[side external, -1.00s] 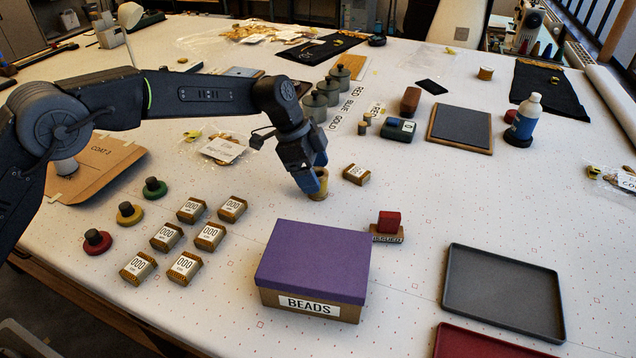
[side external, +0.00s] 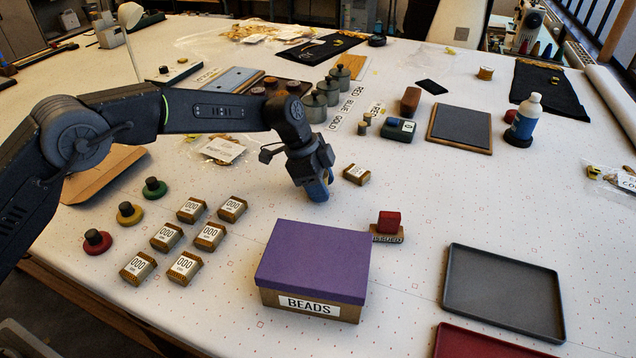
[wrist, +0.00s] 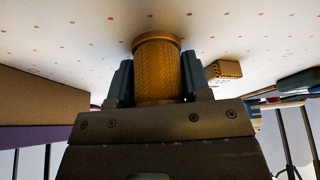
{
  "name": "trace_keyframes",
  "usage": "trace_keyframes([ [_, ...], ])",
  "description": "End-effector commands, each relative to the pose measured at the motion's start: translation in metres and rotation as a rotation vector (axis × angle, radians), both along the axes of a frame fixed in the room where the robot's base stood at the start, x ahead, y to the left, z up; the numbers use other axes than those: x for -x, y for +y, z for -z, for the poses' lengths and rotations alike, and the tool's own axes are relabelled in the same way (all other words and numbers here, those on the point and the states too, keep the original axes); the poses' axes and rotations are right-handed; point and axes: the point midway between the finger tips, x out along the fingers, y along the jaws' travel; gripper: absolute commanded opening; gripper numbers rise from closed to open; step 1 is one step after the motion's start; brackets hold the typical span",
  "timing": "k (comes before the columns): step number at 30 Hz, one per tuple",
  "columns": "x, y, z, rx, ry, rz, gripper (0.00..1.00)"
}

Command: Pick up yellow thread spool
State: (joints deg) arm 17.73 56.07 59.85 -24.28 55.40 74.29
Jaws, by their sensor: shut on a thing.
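The yellow thread spool (wrist: 160,72) shows in the wrist view as a golden wound cylinder with a wooden rim. My gripper (wrist: 160,82) is shut on it, one finger on each side. In the side external view my gripper (side external: 319,188) points down at the table behind the purple-lidded box. The spool is hidden behind the gripper in that view. I cannot tell whether the spool touches the table.
A purple-lidded box marked BEADS (side external: 312,262) stands in front of the gripper. A small labelled packet (side external: 356,174) lies close by to the right. A red block on a stamp base (side external: 388,226) stands further right. Several labelled packets (side external: 191,210) lie to the left.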

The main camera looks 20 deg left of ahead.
Motion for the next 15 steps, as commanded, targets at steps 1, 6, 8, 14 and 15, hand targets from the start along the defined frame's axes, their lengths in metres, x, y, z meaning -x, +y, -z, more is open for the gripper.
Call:
trace_keyframes([
  [1,0.000,0.000,0.000,0.000,0.000,0.000,0.26],
  [6,0.000,0.000,0.000,0.000,0.000,0.000,0.21],
  [8,0.000,0.000,0.000,0.000,0.000,0.000,0.21],
  [14,0.000,0.000,-0.007,0.001,-0.001,0.000,0.21],
  [15,0.000,0.000,-0.010,0.001,-0.001,0.000,0.21],
])
